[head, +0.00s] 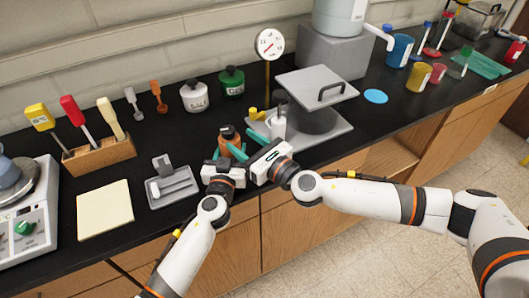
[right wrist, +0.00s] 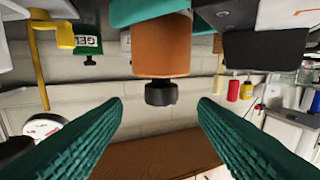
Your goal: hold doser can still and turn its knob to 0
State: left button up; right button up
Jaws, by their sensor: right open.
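The doser can (head: 230,138) is orange with a dark knob (head: 226,131) on top. The knob's markings are too small to read.
A grey press (head: 335,132) with a handled lid stands close behind and right. A grey tray (head: 172,190) lies to the left. A dial gauge (head: 269,44) stands behind.

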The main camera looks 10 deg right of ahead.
jog(key=s+d+m, duration=0.1)
jog(key=m, duration=1)
jog(key=s+d+m, duration=0.1)
jog(key=m, duration=1.1)
jog(key=s+d+m+y, duration=0.1)
jog(key=s+d+m, duration=0.1)
jog(key=m, duration=1)
jog(key=shift+g, duration=0.4)
jog(key=shift+a, duration=0.1)
